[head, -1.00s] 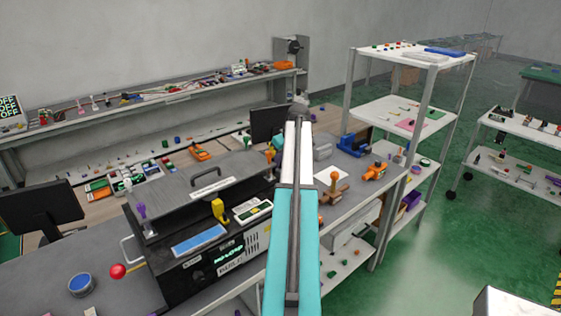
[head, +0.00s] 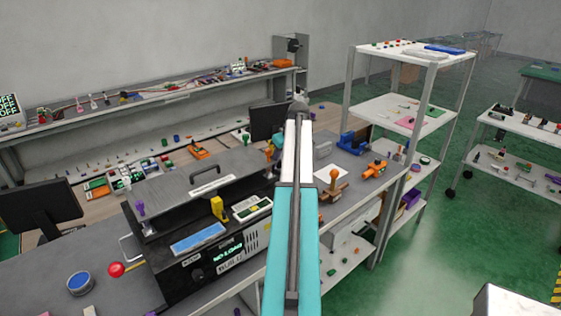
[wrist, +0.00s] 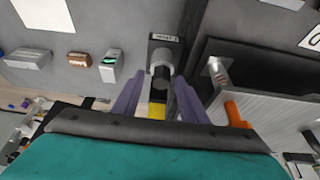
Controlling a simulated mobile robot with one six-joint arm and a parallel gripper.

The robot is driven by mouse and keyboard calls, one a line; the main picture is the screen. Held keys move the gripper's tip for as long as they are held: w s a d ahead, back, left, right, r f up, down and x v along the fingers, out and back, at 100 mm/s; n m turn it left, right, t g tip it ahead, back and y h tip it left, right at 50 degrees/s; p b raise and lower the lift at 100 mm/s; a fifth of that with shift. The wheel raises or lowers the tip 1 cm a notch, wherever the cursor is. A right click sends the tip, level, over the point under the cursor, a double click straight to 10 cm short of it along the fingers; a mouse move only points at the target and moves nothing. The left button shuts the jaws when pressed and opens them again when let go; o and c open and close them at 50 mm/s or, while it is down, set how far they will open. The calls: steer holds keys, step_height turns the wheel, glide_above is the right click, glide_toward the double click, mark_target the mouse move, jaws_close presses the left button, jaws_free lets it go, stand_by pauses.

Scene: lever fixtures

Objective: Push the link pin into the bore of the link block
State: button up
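In the wrist view, a dark block with a light label and a round grey collar (wrist: 166,52), which looks like the link block, stands ahead of my gripper (wrist: 159,98). A dark round pin (wrist: 160,78) with a yellow end (wrist: 157,110) lies in line with the collar. I cannot tell how deep it sits in the bore. The two purple fingers are apart, one on each side of the pin, with visible gaps. In the head view my arm hides the fingers, and I cannot make out the block or pin.
In the wrist view a grey plate edge and an orange peg (wrist: 236,115) are close on the right. Small blocks, one brown (wrist: 78,58), lie on the left. In the head view a black machine (head: 205,265) and an orange-ball lever (head: 333,177) flank my arm.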

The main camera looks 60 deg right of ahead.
steer(key=b+v, duration=0.4)
steer(key=v, duration=0.9)
steer(key=shift+s+r, duration=0.2)
steer(key=shift+r, duration=0.05)
stand_by(0.9)
